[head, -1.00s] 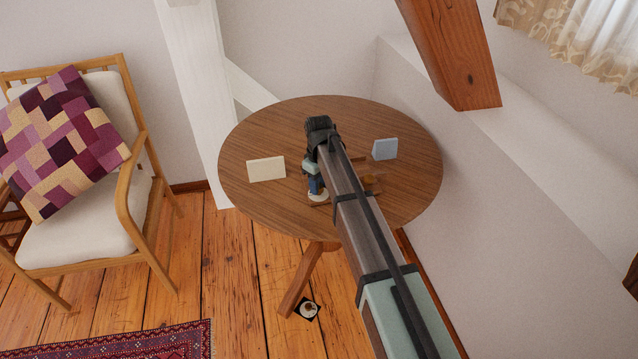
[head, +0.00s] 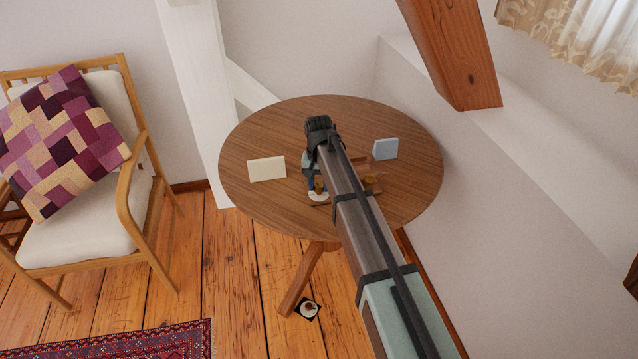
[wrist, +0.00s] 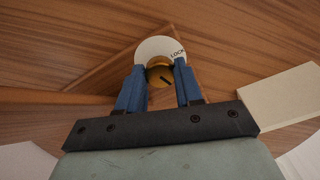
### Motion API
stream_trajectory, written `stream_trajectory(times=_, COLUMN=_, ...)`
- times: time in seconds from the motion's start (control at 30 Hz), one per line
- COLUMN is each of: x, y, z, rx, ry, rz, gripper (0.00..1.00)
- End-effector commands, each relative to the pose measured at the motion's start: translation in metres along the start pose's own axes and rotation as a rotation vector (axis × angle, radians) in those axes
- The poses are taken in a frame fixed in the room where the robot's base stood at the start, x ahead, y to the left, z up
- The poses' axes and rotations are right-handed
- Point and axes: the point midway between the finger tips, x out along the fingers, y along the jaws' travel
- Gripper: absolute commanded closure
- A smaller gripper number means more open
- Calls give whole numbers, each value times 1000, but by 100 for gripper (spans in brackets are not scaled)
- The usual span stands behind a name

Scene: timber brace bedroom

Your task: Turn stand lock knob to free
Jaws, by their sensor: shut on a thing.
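The brass knob (wrist: 160,76) sits on a white round dial (wrist: 148,48) with the word LOCK at its right side in the wrist view. A dark line on the knob's face slants down to the right. My gripper (wrist: 160,70) has its two blue fingers on either side of the knob, shut on it. In the head view, my gripper (head: 318,187) is over the front middle of the round wooden table (head: 265,125), with the dial (head: 318,197) just below it. My arm hides much of the wooden stand; any FREE marking is not visible.
A timber brace (head: 450,55) hangs down at the upper right. A cushioned chair (head: 85,220) is at the left.

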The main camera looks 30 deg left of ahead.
Motion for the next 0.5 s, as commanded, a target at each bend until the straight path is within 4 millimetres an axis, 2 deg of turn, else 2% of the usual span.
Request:
stream_trajectory(times=0.2, x=0, y=0, z=0, rx=166, ry=0, rz=0, gripper=95)
stream_trajectory(times=0.5, x=0, y=-1, z=0, rx=311, ry=0, rz=0, gripper=95)
